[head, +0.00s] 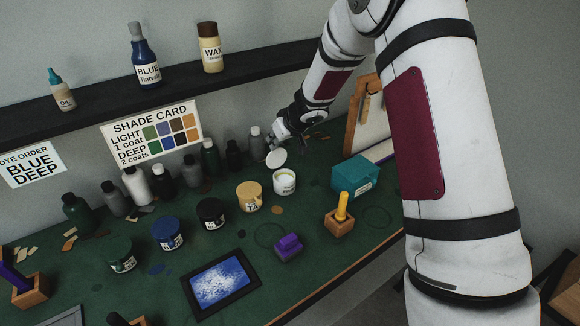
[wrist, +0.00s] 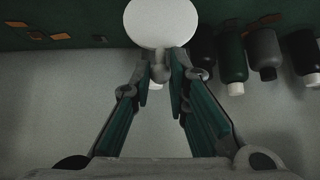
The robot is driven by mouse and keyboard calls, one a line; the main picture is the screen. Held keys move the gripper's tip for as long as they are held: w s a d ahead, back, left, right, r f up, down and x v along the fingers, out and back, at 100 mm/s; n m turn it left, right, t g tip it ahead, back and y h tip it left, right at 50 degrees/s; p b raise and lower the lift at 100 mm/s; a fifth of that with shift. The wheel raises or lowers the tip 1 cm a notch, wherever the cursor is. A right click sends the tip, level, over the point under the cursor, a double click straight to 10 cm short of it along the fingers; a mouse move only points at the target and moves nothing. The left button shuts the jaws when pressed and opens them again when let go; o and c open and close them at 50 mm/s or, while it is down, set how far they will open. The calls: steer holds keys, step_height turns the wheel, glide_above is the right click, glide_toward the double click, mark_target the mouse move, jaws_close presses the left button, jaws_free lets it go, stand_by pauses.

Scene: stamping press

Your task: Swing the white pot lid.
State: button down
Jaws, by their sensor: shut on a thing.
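The white pot (head: 285,187) stands on the green bench top in the head view, its top uncovered and pale inside. Its round white lid (head: 276,158) is tilted up above the pot's back left rim. In the wrist view the lid (wrist: 160,22) is a white disc at the top edge, with a small grey knob below it between my fingers. My gripper (head: 281,143) is at the lid's upper side, and its fingers (wrist: 160,72) are shut on the lid by that knob. Whether the lid touches the pot's rim is hard to tell.
Yellow (head: 249,197), black (head: 211,214), blue (head: 168,234) and green (head: 121,254) pots stand in a row to the left. Several bottles (head: 210,158) stand behind them. A teal box (head: 355,176) is close on the right. A dark shelf (head: 110,92) runs above.

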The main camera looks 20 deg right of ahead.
steer(key=shift+s+d+p, duration=0.2)
steer(key=shift+s+p, duration=0.05)
steer(key=shift+s, duration=0.4)
steer(key=shift+s+d+p, duration=0.15)
steer(key=shift+s+p, duration=0.1)
steer(key=shift+s, duration=0.35)
steer(key=s, duration=0.1)
steer(key=s+p, duration=0.1)
steer(key=d+f, duration=0.1)
steer(key=shift+s+p, duration=0.35)
steer(key=shift+s, duration=0.05)
